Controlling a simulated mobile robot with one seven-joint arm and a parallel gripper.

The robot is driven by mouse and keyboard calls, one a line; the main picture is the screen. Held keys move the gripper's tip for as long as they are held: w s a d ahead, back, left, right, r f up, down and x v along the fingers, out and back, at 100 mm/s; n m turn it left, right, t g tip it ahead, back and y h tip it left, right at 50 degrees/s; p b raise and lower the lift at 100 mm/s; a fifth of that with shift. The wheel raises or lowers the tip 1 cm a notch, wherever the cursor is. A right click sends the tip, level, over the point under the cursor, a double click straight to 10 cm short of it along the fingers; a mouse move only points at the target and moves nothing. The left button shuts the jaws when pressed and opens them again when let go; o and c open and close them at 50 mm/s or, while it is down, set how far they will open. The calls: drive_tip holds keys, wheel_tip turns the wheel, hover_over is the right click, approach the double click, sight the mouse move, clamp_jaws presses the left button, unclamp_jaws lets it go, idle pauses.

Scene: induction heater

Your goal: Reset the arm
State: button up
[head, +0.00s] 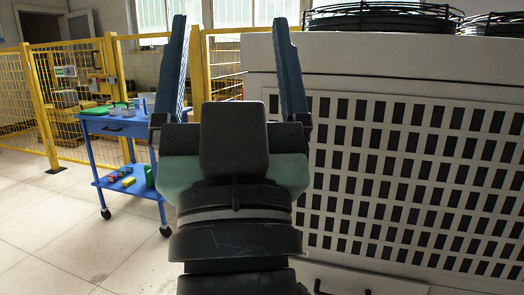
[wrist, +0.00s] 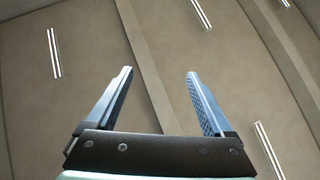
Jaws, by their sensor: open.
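My gripper (head: 229,20) points straight up in the middle of the head view. Its two long blue fingers stand wide apart with nothing between them. The wrist view shows the same open fingers (wrist: 160,74) against the ceiling, also empty. My arm's wrist hides part of what stands behind it.
A blue wheeled cart (head: 115,127) stands at the left before a yellow mesh fence (head: 40,100). Tiled floor (head: 50,230) is clear at lower left.

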drive_tip(key=s+d+r+h, duration=0.2)
drive_tip(key=s+d+r, duration=0.1)
drive_tip(key=s, duration=0.1)
wheel_tip(320, 180, up, 37)
drive_tip(key=p, duration=3.8)
drive_tip(key=shift+w+a+r+m+t, duration=0.2)
drive_tip(key=shift+a+m+t, duration=0.1)
drive_tip(key=shift+a, duration=0.05)
